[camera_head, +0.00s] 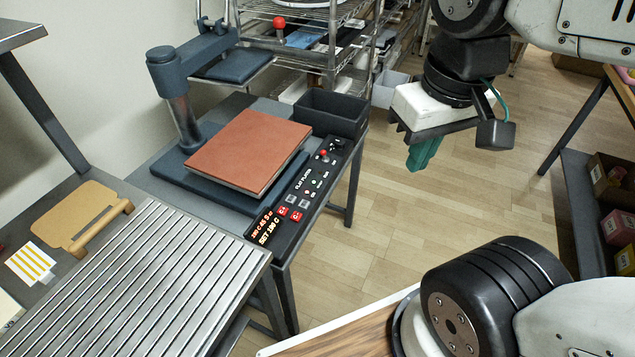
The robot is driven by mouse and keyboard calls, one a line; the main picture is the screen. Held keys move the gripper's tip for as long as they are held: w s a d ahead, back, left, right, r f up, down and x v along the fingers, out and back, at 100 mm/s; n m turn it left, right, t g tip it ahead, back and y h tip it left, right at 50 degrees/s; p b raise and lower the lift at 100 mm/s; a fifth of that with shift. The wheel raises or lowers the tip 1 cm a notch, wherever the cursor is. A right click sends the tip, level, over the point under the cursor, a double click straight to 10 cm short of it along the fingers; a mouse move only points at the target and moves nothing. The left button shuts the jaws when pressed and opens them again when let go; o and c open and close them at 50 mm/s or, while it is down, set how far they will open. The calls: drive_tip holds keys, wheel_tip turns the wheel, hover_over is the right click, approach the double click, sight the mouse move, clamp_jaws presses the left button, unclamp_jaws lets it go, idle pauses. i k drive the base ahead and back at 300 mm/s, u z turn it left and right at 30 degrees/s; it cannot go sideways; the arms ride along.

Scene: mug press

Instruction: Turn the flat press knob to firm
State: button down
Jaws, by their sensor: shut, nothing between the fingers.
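The flat press (225,190) stands on a grey bench at left centre, its upper plate swung aside and a reddish-brown platen pad (250,149) on its base. Its black control panel (303,192) runs along the right side, with a lit display, red buttons, small lights and "FLAT PLATEN" lettering. A small dark knob (338,143) seems to sit at the panel's far end; its setting is too small to read. My gripper (422,155), with green fingers, is shut and empty. It points down, right of the panel and apart from it, with floor behind it.
A dark open bin (331,113) stands just beyond the panel. A red ball handle (279,22) and a wire shelf (335,45) are behind. A ribbed metal surface (150,290) lies at front left. Open wooden floor (400,210) lies right of the bench.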

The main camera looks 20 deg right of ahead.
sight(339, 144)
drive_tip(key=z, duration=1.1)
drive_tip(key=i, duration=0.75)
drive_tip(key=u, duration=1)
